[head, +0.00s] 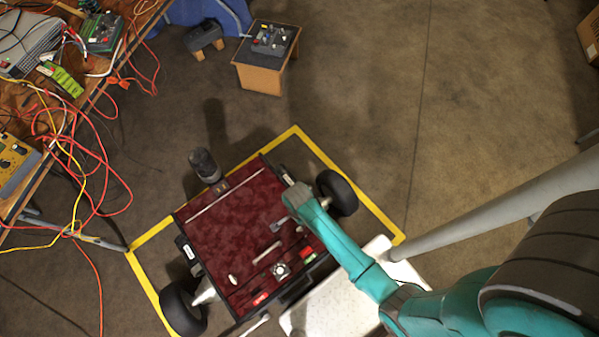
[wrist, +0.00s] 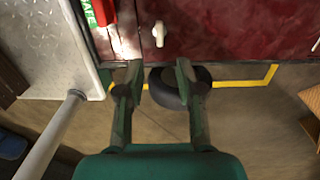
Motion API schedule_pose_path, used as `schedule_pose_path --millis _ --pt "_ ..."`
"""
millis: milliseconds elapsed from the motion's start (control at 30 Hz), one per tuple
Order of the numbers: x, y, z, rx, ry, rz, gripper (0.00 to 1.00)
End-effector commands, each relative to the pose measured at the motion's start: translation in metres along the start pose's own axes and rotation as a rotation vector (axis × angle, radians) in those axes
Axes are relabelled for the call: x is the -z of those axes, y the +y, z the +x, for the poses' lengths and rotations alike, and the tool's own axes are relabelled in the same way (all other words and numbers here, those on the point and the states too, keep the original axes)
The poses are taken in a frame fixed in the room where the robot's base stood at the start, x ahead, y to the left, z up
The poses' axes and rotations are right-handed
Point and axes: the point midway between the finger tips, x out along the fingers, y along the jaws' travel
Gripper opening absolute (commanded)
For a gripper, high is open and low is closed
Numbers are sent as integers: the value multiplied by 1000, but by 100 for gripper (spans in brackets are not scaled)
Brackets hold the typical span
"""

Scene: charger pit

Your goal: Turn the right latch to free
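The dark red deck (head: 225,215) of a wheeled rover carries small fittings. A pale latch (wrist: 158,33) stands on it in the wrist view, beyond my fingertips; it looks to be the small pale piece (head: 299,231) in the head view. Its exact angle is hard to read. Another pale latch (head: 233,280) sits at the deck's lower left. My gripper (wrist: 158,70) is open and empty. Its two fingers reach toward the deck's edge, with the latch lying ahead of the gap. In the head view my gripper (head: 280,226) shows small and partly hidden by my arm.
A red part (wrist: 104,12) and a green SAFE label (wrist: 88,12) lie left of the latch. A black wheel (head: 337,192) stands beside the deck. A pale speckled panel (head: 335,305) adjoins it.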

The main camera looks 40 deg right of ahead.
Motion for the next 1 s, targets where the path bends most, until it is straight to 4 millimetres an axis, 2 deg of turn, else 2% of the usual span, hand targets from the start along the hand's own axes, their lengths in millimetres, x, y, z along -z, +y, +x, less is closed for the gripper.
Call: schedule_pose_path --millis 600,800,1000 --pt "0 0 89 1 0 -2 36" --pt "0 0 102 1 0 -2 36" --pt "0 0 105 3 0 -2 36"
